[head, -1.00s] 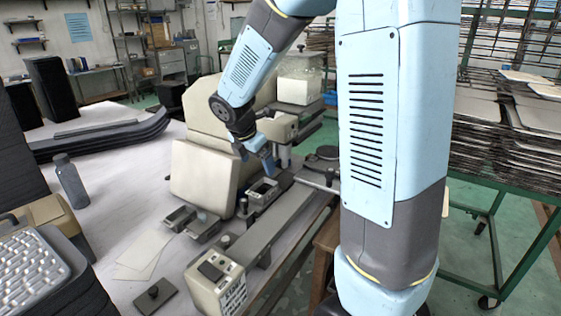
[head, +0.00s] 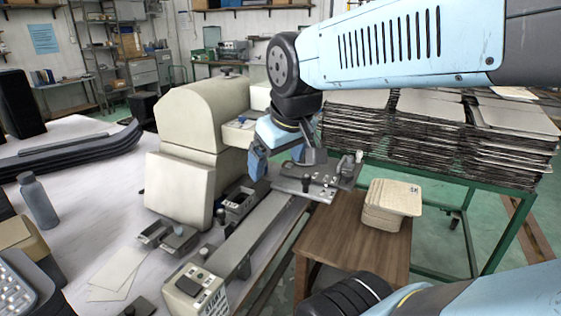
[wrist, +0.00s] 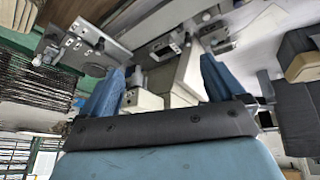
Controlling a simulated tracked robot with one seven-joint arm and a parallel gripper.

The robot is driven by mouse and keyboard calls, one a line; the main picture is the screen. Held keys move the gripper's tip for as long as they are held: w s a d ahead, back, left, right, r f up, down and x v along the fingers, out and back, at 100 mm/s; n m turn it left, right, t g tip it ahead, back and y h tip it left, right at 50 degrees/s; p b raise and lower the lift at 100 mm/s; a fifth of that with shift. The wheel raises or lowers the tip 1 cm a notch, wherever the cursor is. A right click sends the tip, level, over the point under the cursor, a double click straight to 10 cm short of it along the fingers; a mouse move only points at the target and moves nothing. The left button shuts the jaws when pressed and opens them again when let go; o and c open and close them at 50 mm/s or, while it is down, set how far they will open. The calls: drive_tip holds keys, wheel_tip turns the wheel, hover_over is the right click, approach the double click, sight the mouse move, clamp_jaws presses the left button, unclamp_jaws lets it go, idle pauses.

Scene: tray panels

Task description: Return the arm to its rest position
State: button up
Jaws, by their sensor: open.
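My gripper (head: 262,160) is at the end of my pale blue arm, in the middle of the head view, in front of the right side of the cream machine (head: 205,115). In the wrist view my gripper (wrist: 160,75) shows two blue fingers spread apart with nothing held between them. Its far finger is partly hidden in the head view. My arm now reaches in from the upper right, with its wrist bent down toward the machine's dark metal plate (head: 318,186). I cannot tell how high the fingers are above it.
A wooden stool (head: 350,235) holds a stack of light panels (head: 390,204). A green cart (head: 490,200) with stacked trays stands behind. The control box (head: 193,287) is at the near end of the machine's rail. A grey bottle (head: 38,202) stands on the white table at left.

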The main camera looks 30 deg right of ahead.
drive_tip(key=shift+s+a+r+m, duration=0.15)
drive_tip(key=shift+s+m, duration=0.85)
drive_tip(key=shift+s, duration=0.05)
